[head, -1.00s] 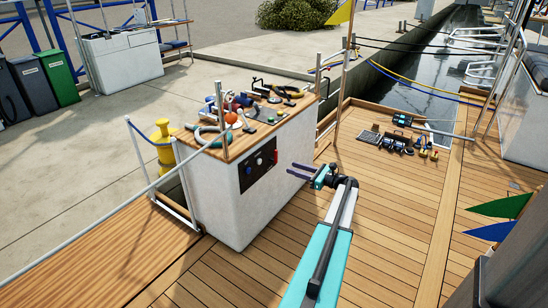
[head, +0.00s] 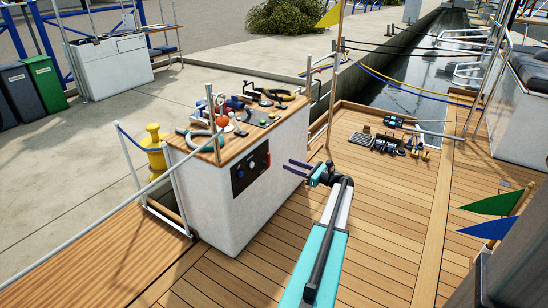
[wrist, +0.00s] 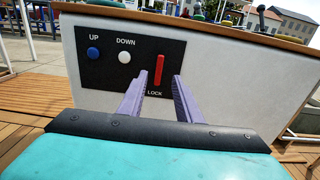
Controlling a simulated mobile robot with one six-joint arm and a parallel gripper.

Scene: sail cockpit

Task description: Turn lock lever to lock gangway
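The red lock lever (wrist: 159,70) stands upright on the black control panel (wrist: 108,75), above the word LOCK. A blue UP button (wrist: 93,53) and a white DOWN button (wrist: 124,57) are to its left. In the head view the panel (head: 250,171) is on the front of a white console. My gripper (wrist: 158,84) is open, with two purple fingers apart and nothing held. In the wrist view the lever lines up between the fingertips. In the head view my gripper (head: 287,164) is right of the panel, apart from it. The wooden gangway (head: 85,262) lies at the left.
The white console (head: 222,215) has a wooden top crowded with tools. A yellow bollard (head: 153,150) stands behind it at left. Several tools (head: 388,143) lie on the deck at the back. The deck (head: 400,215) right of my arm is mostly clear.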

